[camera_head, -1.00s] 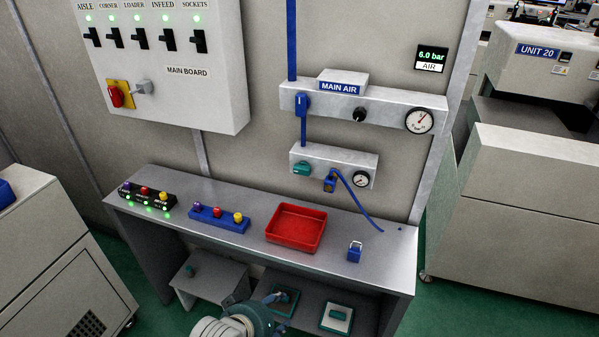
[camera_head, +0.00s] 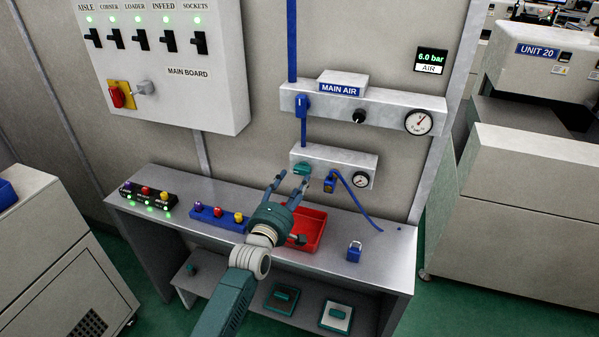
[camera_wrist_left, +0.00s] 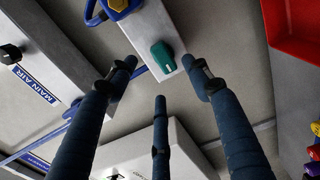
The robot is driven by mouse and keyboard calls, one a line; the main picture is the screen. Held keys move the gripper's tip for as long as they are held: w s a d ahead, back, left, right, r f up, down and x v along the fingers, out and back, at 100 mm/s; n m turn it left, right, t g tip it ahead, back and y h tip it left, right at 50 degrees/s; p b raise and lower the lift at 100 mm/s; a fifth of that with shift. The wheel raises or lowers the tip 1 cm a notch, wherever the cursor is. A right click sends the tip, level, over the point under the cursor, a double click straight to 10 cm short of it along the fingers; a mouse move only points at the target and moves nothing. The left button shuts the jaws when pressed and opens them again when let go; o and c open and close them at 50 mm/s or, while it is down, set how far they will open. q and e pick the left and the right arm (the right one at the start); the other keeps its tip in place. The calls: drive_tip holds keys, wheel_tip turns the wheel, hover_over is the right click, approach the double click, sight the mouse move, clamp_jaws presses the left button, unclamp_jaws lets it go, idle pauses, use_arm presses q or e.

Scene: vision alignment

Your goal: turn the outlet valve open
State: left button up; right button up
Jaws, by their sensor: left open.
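The lower white air block (camera_head: 340,158) on the wall carries a green knob (camera_head: 301,168) at its left end, which I take to be the outlet valve. My left gripper (camera_head: 291,180) is open, its fingers reaching up just in front of and below the knob. In the left wrist view the knob (camera_wrist_left: 163,57) shows beyond the open fingers (camera_wrist_left: 160,75), its white pointer line visible. The fingers are apart from it, with nothing held. A small gauge (camera_head: 361,180) sits at the block's right end. My right gripper is not in view.
A blue hose (camera_head: 358,205) hangs from a blue and yellow fitting (camera_head: 329,184) right of the knob. Above is the main air block (camera_head: 385,108) with a blue handle (camera_head: 302,105). The red tray (camera_head: 318,228), padlock (camera_head: 354,251) and button boxes stand on the bench (camera_head: 385,262).

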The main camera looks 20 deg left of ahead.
sight(301, 171)
use_arm(q)
drive_tip(key=shift+w, duration=2.95)
drive_tip(key=c, duration=1.2)
